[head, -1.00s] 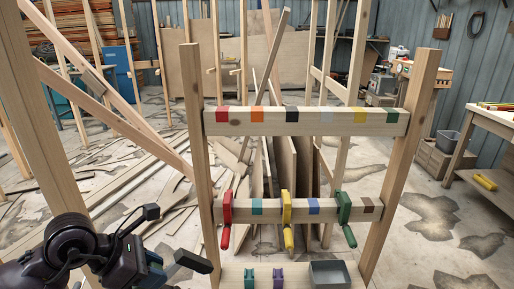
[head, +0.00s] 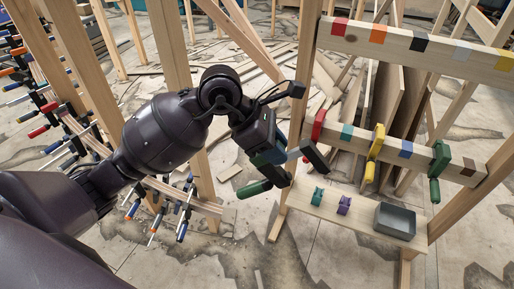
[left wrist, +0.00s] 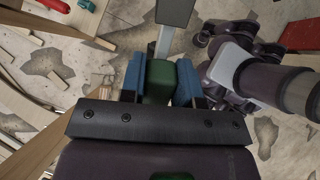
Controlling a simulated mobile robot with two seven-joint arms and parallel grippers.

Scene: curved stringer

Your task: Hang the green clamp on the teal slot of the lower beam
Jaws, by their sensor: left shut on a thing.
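My left gripper (head: 272,158) is shut on a green clamp (head: 253,189), left of the frame and apart from the beam. The clamp's green handle sticks out to the left below the fingers. In the left wrist view the green clamp (left wrist: 159,82) sits between the blue finger pads. The lower beam (head: 364,142) has a bare teal slot (head: 347,131) between a red clamp (head: 318,126) and a yellow clamp (head: 376,143). Another green clamp (head: 440,160) hangs farther right on the beam. My right gripper is not in view.
A low shelf (head: 300,196) under the beam carries a small teal clip (head: 318,195), a purple clip (head: 344,205) and a grey bin (head: 400,222). The upper beam (head: 400,45) runs above. A wooden post (head: 300,90) stands just right of my gripper. Several clamps hang on racks at left.

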